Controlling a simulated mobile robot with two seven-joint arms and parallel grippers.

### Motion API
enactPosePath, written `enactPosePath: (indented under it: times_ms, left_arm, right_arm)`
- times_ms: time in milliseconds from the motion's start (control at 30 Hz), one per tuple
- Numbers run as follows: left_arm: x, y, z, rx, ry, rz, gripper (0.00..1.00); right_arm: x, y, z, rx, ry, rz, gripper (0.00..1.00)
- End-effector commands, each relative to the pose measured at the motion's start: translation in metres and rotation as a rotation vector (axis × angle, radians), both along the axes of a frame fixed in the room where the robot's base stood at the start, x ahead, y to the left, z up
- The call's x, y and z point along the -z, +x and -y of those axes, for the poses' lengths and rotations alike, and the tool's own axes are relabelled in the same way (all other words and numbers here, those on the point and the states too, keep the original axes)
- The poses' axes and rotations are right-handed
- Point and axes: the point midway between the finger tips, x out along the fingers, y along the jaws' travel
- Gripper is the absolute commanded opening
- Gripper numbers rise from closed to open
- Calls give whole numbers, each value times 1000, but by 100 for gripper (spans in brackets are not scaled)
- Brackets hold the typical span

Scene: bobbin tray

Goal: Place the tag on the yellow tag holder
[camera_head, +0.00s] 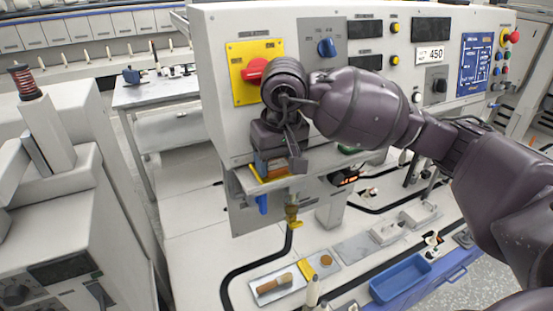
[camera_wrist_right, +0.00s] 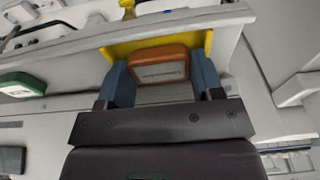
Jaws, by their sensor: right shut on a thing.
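My right gripper (camera_head: 272,163) is at the front of the machine, below its panel. In the right wrist view its two blue-grey fingers are shut on the sides of an orange-brown tag (camera_wrist_right: 160,66) with a pale label on its face. The yellow tag holder (camera_wrist_right: 205,43) shows behind and around the tag, at the machine's ledge; part of it is hidden by the tag and fingers. In the head view a strip of the holder (camera_head: 277,182) shows under the gripper. I cannot tell whether the tag touches or rests in the holder. My left gripper is not in view.
Above my gripper is a red rotary switch (camera_head: 255,70) on a yellow plate, with a blue knob (camera_head: 326,47) beside it. A green item (camera_wrist_right: 22,85) is left in the wrist view.

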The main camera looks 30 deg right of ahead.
Motion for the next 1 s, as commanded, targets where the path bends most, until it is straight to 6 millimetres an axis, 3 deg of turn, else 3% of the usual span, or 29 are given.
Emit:
enactPosePath:
  times_ms: [33, 167, 467, 533, 600, 1000]
  left_arm:
    - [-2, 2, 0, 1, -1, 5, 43]
    - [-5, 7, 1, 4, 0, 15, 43]
    - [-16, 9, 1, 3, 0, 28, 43]
    - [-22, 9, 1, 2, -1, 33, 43]
    - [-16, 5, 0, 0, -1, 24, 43]
    - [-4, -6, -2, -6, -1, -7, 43]
  right_arm:
    - [-1, 0, 0, 0, 0, 1, 65]
    - [-1, 0, 0, 0, 0, 1, 82]
    - [-12, 0, 0, 0, 2, 6, 82]
    - [-20, 0, 0, 0, 2, 10, 82]
    - [-31, 0, 0, 0, 1, 15, 86]
    - [-103, -13, -1, 0, 1, 7, 86]
